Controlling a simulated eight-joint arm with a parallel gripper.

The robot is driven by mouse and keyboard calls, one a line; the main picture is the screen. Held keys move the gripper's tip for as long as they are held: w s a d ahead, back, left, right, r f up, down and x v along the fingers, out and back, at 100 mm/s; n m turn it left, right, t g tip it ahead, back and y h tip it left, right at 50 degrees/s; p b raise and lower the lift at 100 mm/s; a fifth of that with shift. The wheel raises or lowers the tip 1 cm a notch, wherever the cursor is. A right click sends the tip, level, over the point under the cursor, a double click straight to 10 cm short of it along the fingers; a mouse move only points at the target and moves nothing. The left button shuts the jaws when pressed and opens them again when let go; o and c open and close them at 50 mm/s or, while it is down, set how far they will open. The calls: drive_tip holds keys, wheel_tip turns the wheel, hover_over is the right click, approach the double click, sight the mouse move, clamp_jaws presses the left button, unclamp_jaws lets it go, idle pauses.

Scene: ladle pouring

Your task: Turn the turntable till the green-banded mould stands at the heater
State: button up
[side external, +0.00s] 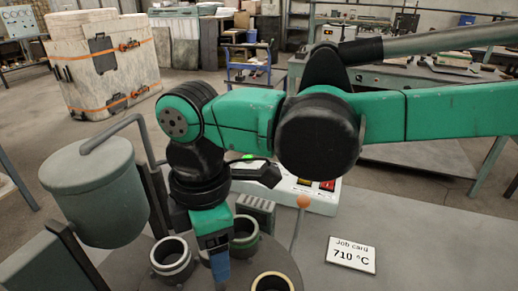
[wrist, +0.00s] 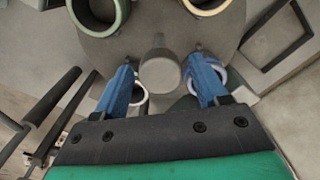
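The grey turntable (side external: 128,268) carries several round moulds and also shows in the wrist view (wrist: 160,35). A green mould (side external: 245,246) stands behind my gripper in the side view; a green-rimmed mould (wrist: 121,14) is at the top left of the wrist view. A pale mould (side external: 172,270) stands left of my gripper, and a cream-rimmed one (side external: 272,276) in front right. My gripper (wrist: 161,62) points down with its blue fingers apart, one on each side of a grey central post (wrist: 160,75). Narrow gaps show beside the post. I cannot tell which part is the heater.
A green-grey cylinder vessel (side external: 95,195) stands at the left, beside the turntable. A button box (side external: 318,198), an orange-knobbed lever (side external: 303,201) and a job card reading 710 °C (side external: 351,255) are at the right. The bench beyond the card is clear.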

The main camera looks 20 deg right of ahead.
drive_tip(key=shift+o, duration=0.2)
drive_tip(key=shift+r, duration=2.8)
drive_tip(key=shift+w+d, duration=0.15)
drive_tip(key=shift+d, duration=0.15)
drive_tip(key=w+d+m+t+y, duration=0.1)
drive_tip(key=w+d+m+t, duration=0.2)
drive_tip(key=d+m, duration=0.75)
drive_tip(key=s+d+f+m+t, duration=0.2)
drive_tip(key=d+m, duration=0.1)
drive_tip(key=d, duration=0.5)
drive_tip(key=s+d+f+m+t+h, duration=0.1)
drive_tip(key=s+d+f+m+t, duration=0.1)
drive_tip(key=d, duration=0.6)
drive_tip(key=shift+d+f+m, duration=0.4)
drive_tip(key=shift+f+m, duration=0.45)
drive_tip(key=shift+m, duration=0.4)
